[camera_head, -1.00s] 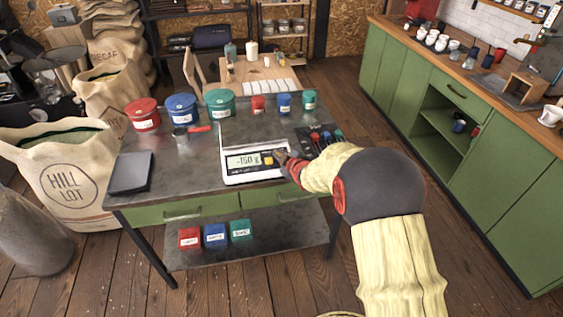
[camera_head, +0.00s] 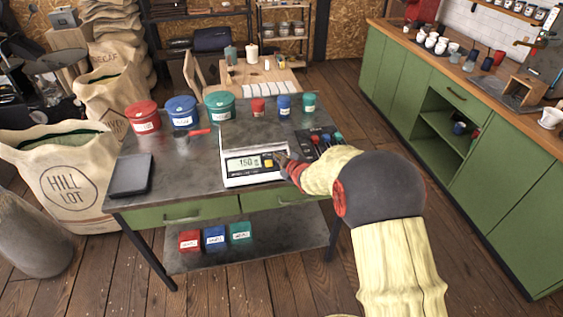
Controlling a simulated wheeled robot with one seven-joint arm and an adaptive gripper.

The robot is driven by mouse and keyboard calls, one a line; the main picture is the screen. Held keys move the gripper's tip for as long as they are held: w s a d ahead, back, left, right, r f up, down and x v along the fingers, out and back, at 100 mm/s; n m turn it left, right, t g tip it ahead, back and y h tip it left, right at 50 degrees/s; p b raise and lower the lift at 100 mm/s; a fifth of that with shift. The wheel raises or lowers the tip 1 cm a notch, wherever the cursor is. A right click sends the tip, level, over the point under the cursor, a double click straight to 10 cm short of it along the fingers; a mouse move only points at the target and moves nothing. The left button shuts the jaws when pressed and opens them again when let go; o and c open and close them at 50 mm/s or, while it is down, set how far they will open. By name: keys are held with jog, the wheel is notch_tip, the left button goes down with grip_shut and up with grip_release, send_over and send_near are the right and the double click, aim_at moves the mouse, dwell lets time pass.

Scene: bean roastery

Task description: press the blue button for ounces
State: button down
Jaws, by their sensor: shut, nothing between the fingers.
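A white scale (camera_head: 236,181) with a flat plate stands at the front right of the dark-topped workbench. Its lit display (camera_head: 243,163) seems to read about 150, with a small unit mark that I cannot read surely. A yellow button (camera_head: 268,163) shows just right of the display. I cannot make out a blue button; my gripper covers the right end of the scale's front panel. My gripper (camera_head: 281,159) is shut and empty, its tip at or just above that right end. I cannot tell if it touches.
Red (camera_head: 143,117), blue (camera_head: 182,112) and green (camera_head: 220,106) tubs and smaller canisters line the bench's back. A black rack (camera_head: 316,139) with coloured handles stands behind my arm, close to it. A dark flat slab (camera_head: 131,175) lies at left.

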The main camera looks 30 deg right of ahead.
jog(key=shift+f, duration=0.1)
dwell(0.3)
jog(key=shift+w+f+b, duration=0.15)
jog(key=shift+f+b, duration=0.15)
jog(key=shift+b, duration=0.2)
jog(key=shift+w+f+b, duration=0.15)
jog(key=shift+f+b, duration=0.3)
dwell(0.6)
jog(key=shift+r, duration=0.1)
jog(key=shift+s+r+p, duration=0.3)
jog(key=shift+r+p, duration=0.15)
jog(key=shift+r, duration=0.3)
jog(key=shift+r, duration=0.1)
jog(key=r+p, duration=0.1)
jog(key=s+r+p, duration=0.1)
jog(key=r, duration=0.1)
jog(key=r+p, duration=0.1)
jog(key=shift+s+a+r, duration=0.25)
jog(key=shift+s+r, duration=0.05)
dwell(0.8)
